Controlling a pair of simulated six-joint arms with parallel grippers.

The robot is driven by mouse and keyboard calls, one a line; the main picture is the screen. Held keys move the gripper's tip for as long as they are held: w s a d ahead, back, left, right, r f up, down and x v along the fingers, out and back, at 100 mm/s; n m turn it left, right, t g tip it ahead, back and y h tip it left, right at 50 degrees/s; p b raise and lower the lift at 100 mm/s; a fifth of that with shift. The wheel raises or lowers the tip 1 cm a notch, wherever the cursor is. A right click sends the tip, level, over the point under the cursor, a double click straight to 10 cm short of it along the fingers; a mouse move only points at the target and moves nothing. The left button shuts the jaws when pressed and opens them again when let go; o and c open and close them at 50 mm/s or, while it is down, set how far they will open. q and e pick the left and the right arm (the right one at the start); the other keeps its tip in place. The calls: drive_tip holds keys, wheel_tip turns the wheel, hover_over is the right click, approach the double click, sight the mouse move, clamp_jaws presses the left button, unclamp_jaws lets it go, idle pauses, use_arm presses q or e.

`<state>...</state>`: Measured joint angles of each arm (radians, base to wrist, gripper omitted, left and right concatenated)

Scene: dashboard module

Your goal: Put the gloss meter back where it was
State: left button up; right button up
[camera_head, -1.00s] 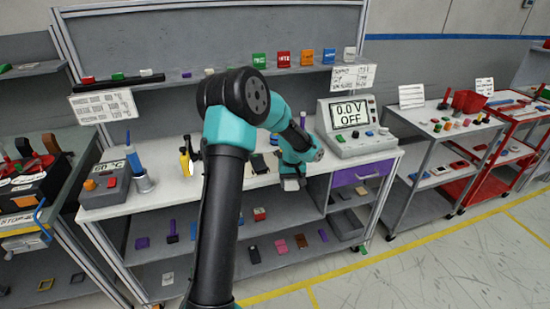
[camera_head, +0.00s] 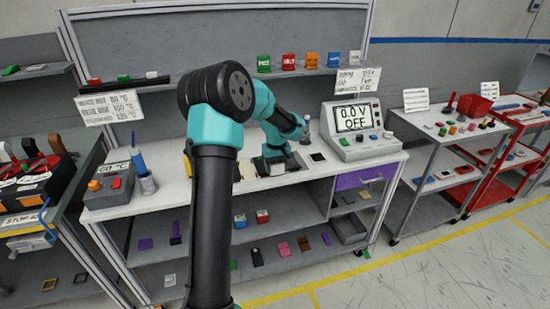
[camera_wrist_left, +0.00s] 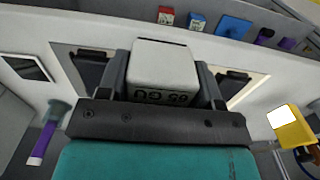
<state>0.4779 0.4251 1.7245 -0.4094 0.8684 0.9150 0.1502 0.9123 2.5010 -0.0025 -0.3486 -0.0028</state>
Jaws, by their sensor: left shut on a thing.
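The gloss meter (camera_wrist_left: 163,70) is a pale grey block with dark "65 GU" lettering, upside down in the left wrist view. My left gripper (camera_wrist_left: 162,85) is shut on it, with a finger on each side. In the head view my left gripper (camera_head: 276,167) is low over the white bench top, near its front edge. What lies directly under the meter is hidden. My right gripper is in neither view.
A grey meter box (camera_head: 357,131) reading "0.0 V OFF" stands to the right of the gripper. A black flat piece (camera_head: 317,157) lies between them. A grey "°C" station (camera_head: 109,185) stands at the bench's left end. A yellow tool (camera_wrist_left: 291,124) shows in the wrist view.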

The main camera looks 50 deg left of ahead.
use_arm(q)
drive_tip(key=w+a, duration=0.2)
drive_tip(key=a, duration=0.1)
drive_tip(key=w+a, duration=0.3)
drive_tip(key=w+a+f, duration=0.1)
drive_tip(key=w+a, duration=0.2)
drive_tip(key=shift+w+a+f, duration=0.1)
drive_tip(key=shift+a, duration=0.3)
drive_tip(key=shift+w+a, duration=0.2)
drive_tip(key=shift+f, duration=1.75)
drive_tip(key=shift+f, duration=0.3)
